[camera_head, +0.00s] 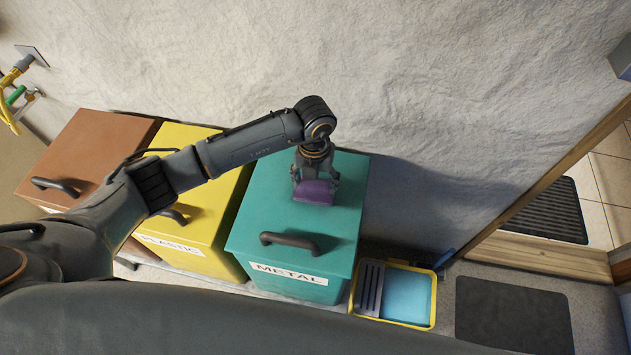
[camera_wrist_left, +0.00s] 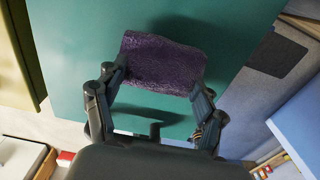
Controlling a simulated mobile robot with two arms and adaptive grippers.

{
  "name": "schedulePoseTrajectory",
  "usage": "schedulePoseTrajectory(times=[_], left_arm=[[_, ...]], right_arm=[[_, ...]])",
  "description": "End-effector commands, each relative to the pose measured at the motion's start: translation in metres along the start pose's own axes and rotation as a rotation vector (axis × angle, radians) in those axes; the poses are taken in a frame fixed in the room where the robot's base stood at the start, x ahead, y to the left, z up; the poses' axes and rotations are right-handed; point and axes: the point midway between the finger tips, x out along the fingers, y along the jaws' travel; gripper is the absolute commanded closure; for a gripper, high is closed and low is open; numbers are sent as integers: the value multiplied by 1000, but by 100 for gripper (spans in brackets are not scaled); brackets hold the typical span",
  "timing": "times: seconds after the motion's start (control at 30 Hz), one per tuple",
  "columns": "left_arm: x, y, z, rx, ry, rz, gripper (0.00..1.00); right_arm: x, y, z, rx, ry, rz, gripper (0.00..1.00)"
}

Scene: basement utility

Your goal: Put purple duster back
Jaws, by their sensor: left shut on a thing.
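The purple duster (camera_head: 313,191) is between the fingers of my left gripper (camera_head: 315,180), over the lid of the teal bin labelled METAL (camera_head: 257,222). In the left wrist view the duster (camera_wrist_left: 163,64) is a dark purple textured block. The left gripper (camera_wrist_left: 158,85) is shut on it there, with a finger at each side. The teal lid (camera_wrist_left: 80,60) fills the background beneath. I cannot tell whether the duster touches the lid. My right gripper is in neither view.
A yellow bin labelled PLASTIC (camera_head: 215,215) and a brown bin (camera_head: 85,150) stand to the left. A yellow-rimmed tray (camera_head: 432,300) with a blue inside sits on the floor right of the teal bin. A dark mat (camera_head: 510,315) lies by the doorway. The rough wall is close behind.

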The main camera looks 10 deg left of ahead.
Motion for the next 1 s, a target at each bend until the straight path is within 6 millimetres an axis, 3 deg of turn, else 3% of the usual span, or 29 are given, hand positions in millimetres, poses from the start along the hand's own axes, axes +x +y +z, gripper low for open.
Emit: schedulePoseTrajectory(times=[0.13, 0.33, 0.37, 0.47, 0.83, 1.0], left_arm=[[12, -1, 0, 1, -1, -2, 55], [15, -1, 0, 2, -2, -2, 55], [15, -1, 0, 2, -1, -2, 26], [15, -1, 0, 2, -1, -2, 7], [13, -2, 1, 1, -2, -2, 7], [-5, -2, 2, 3, -5, -4, 7]], right_arm=[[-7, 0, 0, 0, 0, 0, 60], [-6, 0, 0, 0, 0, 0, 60], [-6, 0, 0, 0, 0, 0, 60], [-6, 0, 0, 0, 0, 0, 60], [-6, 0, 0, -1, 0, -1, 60], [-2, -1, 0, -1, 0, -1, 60]])
